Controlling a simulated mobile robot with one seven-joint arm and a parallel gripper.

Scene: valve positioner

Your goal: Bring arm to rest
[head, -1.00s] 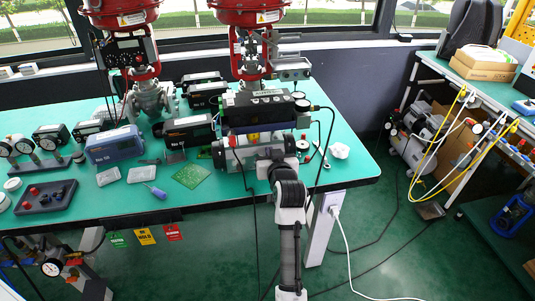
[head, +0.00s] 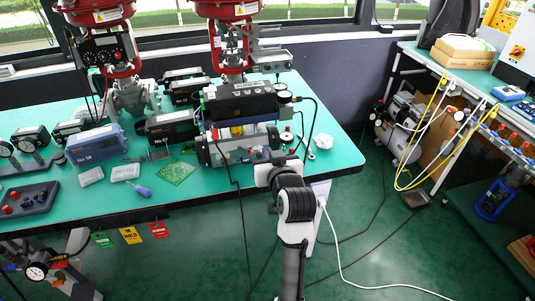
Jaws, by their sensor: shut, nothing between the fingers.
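My arm rises from the lower middle of the head view, with its dark wrist bent toward the bench. My gripper (head: 276,166) is at its far end, shut and empty, at the bench's front edge. Its fingertips are hard to make out. It is just right of and in front of the valve positioner (head: 240,101), a black box mounted above a grey cylindrical actuator (head: 238,146). I see no contact between the gripper and the actuator, though the wrist is close to it in the picture.
Red-topped valves stand behind. Black cables hang near my arm. Open floor (head: 400,245) lies right, before a second bench (head: 425,58).

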